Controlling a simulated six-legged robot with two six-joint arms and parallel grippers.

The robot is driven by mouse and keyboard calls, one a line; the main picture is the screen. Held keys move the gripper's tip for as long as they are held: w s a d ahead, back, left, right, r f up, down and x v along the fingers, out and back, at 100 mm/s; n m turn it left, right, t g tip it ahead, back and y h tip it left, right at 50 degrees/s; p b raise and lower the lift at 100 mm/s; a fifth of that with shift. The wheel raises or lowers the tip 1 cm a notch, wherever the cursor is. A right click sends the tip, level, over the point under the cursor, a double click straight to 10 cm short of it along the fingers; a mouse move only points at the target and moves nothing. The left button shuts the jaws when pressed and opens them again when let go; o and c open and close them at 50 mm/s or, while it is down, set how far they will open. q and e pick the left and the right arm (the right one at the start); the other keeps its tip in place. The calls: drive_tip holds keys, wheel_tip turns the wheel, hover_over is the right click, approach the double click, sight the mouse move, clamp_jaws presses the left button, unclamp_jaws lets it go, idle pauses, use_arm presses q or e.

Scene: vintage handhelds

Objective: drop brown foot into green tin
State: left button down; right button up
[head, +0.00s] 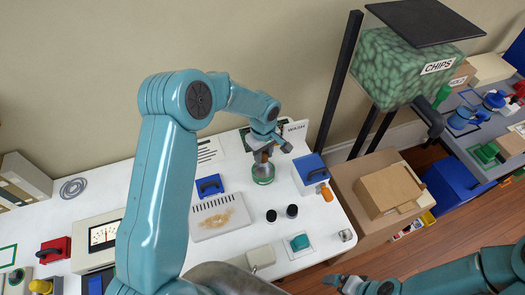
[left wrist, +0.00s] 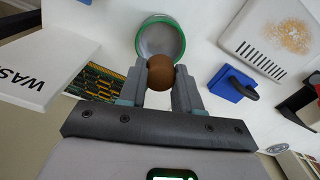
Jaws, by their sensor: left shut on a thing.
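My left gripper (head: 266,149) is shut on the brown foot (left wrist: 160,73), a round brown piece between its two fingertips. The green tin (head: 263,174) stands on the white table just below the gripper in the head view. In the left wrist view the tin (left wrist: 160,20) shows a green rim and a pale, empty-looking inside, just past the brown foot. The foot overlaps the tin's near rim in that view; the height between them is hard to tell. My right gripper (head: 357,285) is at the bottom edge of the head view, apart from these things; its jaw state is unclear.
A blue block with a handle (head: 209,186) and a perforated tray with brown grains (head: 222,217) lie left of the tin. A WASH sign (head: 293,128) is behind. Two black knobs (head: 281,214) are in front.

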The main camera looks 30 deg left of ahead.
sight(264, 162)
use_arm(q)
drive_tip(key=shift+s+d+f, duration=0.1)
drive_tip(key=shift+s+f, duration=0.1)
drive_tip(key=shift+f, duration=0.3)
wheel_tip(264, 162, down, 3)
drive_tip(key=shift+w+f+b, duration=0.15)
drive_tip(key=shift+b, duration=0.45)
wheel_tip(264, 162, down, 3)
drive_tip(key=b, duration=0.3)
drive_tip(key=shift+b, duration=0.3)
drive_tip(key=shift+f+b, duration=0.25)
drive_tip(key=shift+b, duration=0.15)
drive_tip(key=shift+r, duration=0.1)
drive_tip(key=shift+f+b, duration=0.4)
